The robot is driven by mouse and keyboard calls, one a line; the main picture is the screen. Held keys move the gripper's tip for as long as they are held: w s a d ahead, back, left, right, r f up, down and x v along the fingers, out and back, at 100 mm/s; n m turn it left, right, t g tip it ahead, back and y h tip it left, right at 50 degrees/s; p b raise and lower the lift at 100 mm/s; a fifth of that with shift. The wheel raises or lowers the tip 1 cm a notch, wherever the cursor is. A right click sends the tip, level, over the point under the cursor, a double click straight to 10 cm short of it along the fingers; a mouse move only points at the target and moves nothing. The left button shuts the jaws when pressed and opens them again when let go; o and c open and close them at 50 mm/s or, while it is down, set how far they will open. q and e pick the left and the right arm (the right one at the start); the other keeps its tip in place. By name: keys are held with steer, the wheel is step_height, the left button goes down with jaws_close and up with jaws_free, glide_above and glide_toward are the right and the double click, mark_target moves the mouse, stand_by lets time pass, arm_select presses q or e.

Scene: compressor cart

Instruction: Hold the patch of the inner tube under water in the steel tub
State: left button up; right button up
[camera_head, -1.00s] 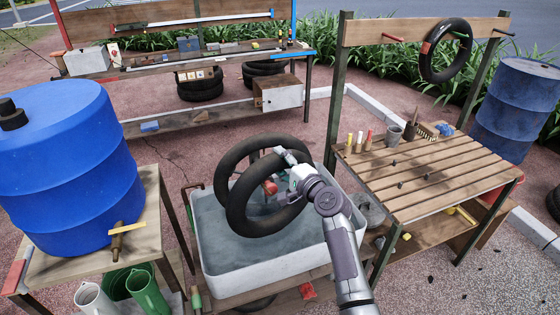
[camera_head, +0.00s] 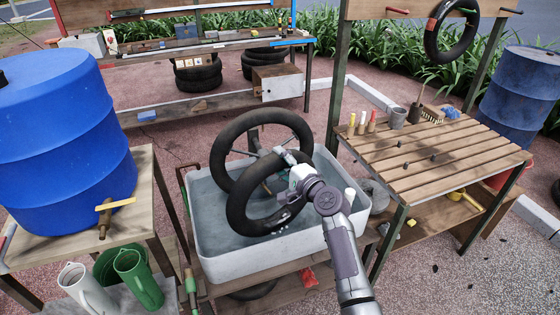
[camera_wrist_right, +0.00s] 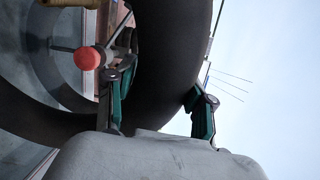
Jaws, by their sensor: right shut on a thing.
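My right gripper (camera_head: 288,165) is shut on the dark inner tube (camera_head: 240,205) at its upper right side, and the tube stands tilted in the steel tub (camera_head: 215,264). The lower part of the tube meets the grey water (camera_head: 218,232). Small white specks show at the waterline by its lower right; a faint reddish mark lies just above them, but I cannot tell if it is the patch. In the right wrist view the fingers sit on both sides of the tube (camera_wrist_right: 172,70). My left gripper is not in view.
A second dark ring (camera_head: 222,150) stands close behind the tube. A red knob (camera_wrist_right: 87,58) shows beside the tube in the wrist view. A blue barrel (camera_head: 60,140) stands left, a slatted bench (camera_head: 440,160) right. Watering cans (camera_head: 138,278) stand front left.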

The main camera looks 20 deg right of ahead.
step_height(320, 180, down, 8)
steer(key=b, duration=0.6)
steer(key=shift+r, duration=0.3)
stand_by(3.1)
